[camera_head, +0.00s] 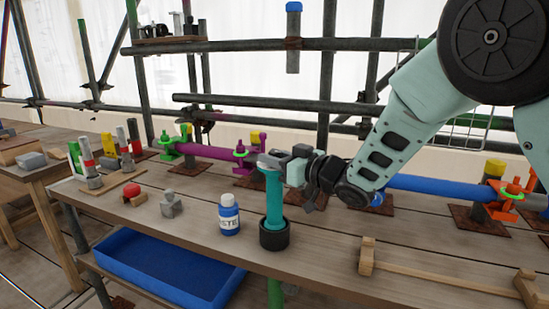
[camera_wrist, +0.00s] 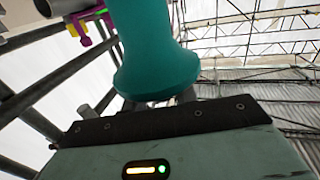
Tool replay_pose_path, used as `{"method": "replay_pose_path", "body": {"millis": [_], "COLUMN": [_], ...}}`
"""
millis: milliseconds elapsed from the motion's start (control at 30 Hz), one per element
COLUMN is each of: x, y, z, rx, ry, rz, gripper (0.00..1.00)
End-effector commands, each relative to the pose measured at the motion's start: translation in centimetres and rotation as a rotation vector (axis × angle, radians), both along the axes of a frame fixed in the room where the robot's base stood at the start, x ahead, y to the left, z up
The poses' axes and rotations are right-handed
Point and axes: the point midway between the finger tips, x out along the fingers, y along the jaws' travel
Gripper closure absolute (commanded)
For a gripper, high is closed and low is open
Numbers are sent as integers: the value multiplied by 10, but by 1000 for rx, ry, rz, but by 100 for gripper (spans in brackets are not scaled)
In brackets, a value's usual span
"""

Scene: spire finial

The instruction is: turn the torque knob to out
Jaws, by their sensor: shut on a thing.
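A teal tool (camera_head: 274,205) stands upright in a black round holder (camera_head: 273,236) near the middle of the bench's front edge. My gripper (camera_head: 273,160) reaches in from the right, level, with its grey fingers shut around the tool's top end. In the wrist view the teal tool (camera_wrist: 155,50) fills the upper middle as a smooth stem flaring to a wide rounded end, close to the gripper body. The fingertips are mostly hidden there. I cannot make out a separate torque knob or any setting marks on it.
A blue bottle (camera_head: 229,215) with a white cap stands just left of the holder. A grey block (camera_head: 171,204) is farther left. A wooden rack (camera_head: 440,269) lies at the front right. Purple (camera_head: 211,152) and blue (camera_head: 437,186) tubes run behind. A blue tray (camera_head: 165,273) sits below.

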Motion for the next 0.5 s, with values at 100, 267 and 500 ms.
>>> {"method": "replay_pose_path", "body": {"millis": [100,267,500], "x": [0,-1,-2], "y": [0,1,1], "z": [-1,-3,-4], "rx": [1,3,4], "ry": [0,0,0], "rz": [-16,-70,-236], "gripper": [94,94,94]}}
